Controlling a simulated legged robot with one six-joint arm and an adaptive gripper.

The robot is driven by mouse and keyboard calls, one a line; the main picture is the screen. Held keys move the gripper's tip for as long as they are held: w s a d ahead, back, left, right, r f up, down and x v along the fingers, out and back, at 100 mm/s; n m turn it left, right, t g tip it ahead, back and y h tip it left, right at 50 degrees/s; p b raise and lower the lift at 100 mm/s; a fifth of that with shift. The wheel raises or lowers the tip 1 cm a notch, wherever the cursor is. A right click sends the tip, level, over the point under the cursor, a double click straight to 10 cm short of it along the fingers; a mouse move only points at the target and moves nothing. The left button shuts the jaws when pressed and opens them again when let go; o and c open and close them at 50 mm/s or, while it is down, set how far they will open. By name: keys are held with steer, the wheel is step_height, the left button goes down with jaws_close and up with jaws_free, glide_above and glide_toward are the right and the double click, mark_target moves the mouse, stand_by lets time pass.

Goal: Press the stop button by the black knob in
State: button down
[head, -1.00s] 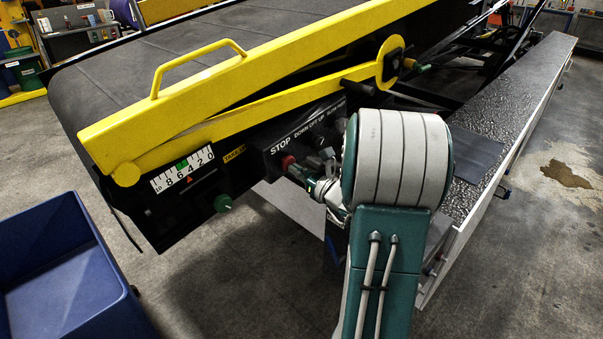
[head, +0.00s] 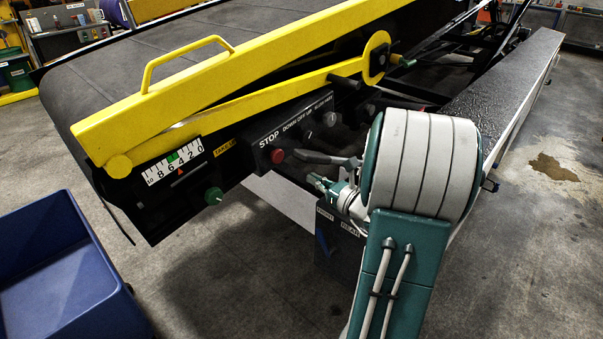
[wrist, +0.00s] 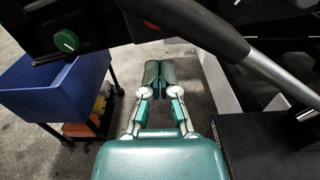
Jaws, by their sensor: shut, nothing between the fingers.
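The red stop button (head: 277,156) sits on the dark control panel under the word STOP, in plain sight in the head view. I cannot tell whether it is pressed in. A dark round knob (head: 329,119) is on the same panel, up and to the right. My gripper (head: 314,179) is below and right of the button, apart from it. In the wrist view my gripper (wrist: 158,72) has its two fingers together with nothing held.
A dark lever (head: 325,158) juts out right of the button, and its handle crosses the top of the wrist view (wrist: 205,25). A green knob (head: 213,196) is at lower left. A blue bin (head: 60,265) stands left. A yellow rail (head: 220,85) runs above.

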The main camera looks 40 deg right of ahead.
steer(key=shift+s+a, duration=0.15)
steer(key=shift+s, duration=1.9)
steer(key=shift+d, duration=0.2)
steer(key=s+a+r+n+g+y, duration=0.15)
steer(key=a+n+g+y, duration=0.8)
steer(key=a+n, duration=1.2)
steer(key=s+a+r+n+g+h, duration=0.3)
steer(key=s+a+n+h, duration=0.6)
steer(key=n, duration=0.4)
steer(key=shift+s+r+n+h, duration=0.15)
steer(key=shift+s+n+h, duration=0.15)
steer(key=shift+h, duration=0.55)
